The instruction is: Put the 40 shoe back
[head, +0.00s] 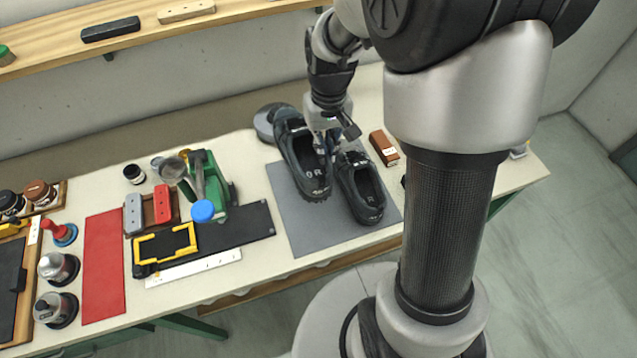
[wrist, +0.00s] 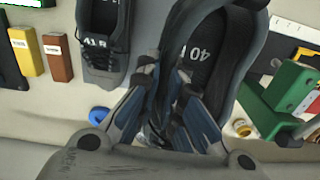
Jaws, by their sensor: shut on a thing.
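The 40 shoe (head: 296,165) is the dark left one of two shoes in the head view. In the wrist view the 40 shoe (wrist: 215,55) shows large, with "40" on its insole. My gripper (head: 325,140) is shut on the collar wall of this shoe, on the side facing the other shoe. In the wrist view my gripper (wrist: 166,75) has its fingers on either side of that wall. I cannot tell whether the shoe touches the mat (head: 300,235).
A round grey thing (head: 266,124) sits close behind the 40 shoe. A brown block (head: 384,148) lies right of the shoes. A green tool (head: 215,185), a black board (head: 250,222) and a red mat (head: 104,265) lie to the left. A shelf (head: 150,30) runs along the wall.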

